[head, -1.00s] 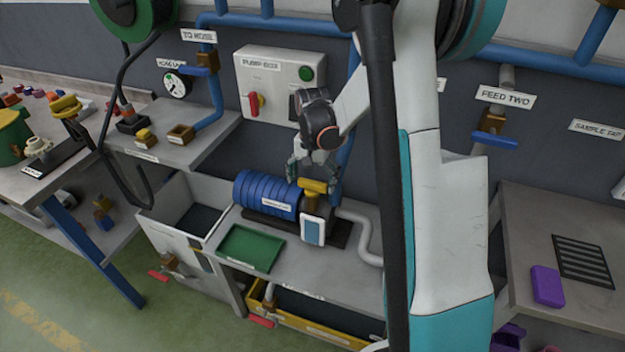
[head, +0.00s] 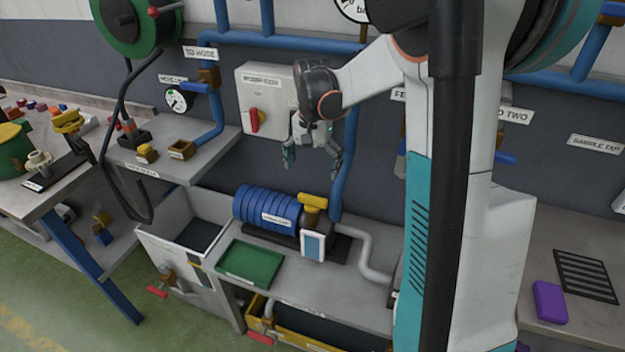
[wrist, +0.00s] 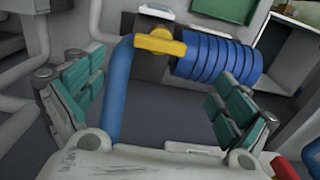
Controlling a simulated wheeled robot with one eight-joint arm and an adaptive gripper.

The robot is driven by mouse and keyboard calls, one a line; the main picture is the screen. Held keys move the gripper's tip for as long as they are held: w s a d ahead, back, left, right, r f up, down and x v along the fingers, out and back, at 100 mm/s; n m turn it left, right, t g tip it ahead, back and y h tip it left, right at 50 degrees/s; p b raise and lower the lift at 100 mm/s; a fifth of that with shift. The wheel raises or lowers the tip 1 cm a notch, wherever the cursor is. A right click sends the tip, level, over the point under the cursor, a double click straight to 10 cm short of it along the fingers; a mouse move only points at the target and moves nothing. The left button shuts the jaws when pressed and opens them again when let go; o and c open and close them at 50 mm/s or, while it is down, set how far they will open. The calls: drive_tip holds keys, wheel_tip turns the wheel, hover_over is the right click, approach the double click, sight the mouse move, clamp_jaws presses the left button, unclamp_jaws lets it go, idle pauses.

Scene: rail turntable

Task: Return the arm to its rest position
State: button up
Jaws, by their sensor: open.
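My gripper (head: 311,158) is open and empty in the head view, raised in front of the grey wall below the pump box. Its two green-padded fingers are spread apart, and they also show in the wrist view (wrist: 160,95). The blue ribbed pump (head: 265,208) with its yellow handle (head: 314,202) sits on the bench below my gripper, clear of the fingers. In the wrist view, the yellow handle (wrist: 158,45) and the blue ribbed body (wrist: 218,60) appear beyond the fingers.
The pump box (head: 262,100) is on the wall close behind my gripper. A blue vertical pipe (head: 345,165) runs beside it. A green tray (head: 250,263) lies on the bench. A purple block (head: 549,301) is on the right bench. A hose reel (head: 135,25) hangs upper left.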

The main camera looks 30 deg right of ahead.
drive_tip(key=shift+r, duration=0.7)
drive_tip(key=shift+a, duration=0.1)
drive_tip(key=s+a+r+n+t+p, duration=0.1)
drive_tip(key=s+a+r+n+t, duration=0.2)
drive_tip(key=s+a+r+n, duration=0.55)
drive_tip(key=s+a+f+n+t, duration=0.1)
drive_tip(key=s+a+t, duration=0.1)
drive_tip(key=s+a, duration=0.2)
drive_tip(key=s+a+n+t+b, duration=0.1)
drive_tip(key=s+a+t, duration=0.1)
drive_tip(key=s, duration=0.6)
drive_tip(key=shift+s+a+f, duration=0.15)
drive_tip(key=shift+a+f, duration=0.25)
drive_tip(key=shift+a, duration=0.5)
drive_tip(key=shift+c, duration=0.2)
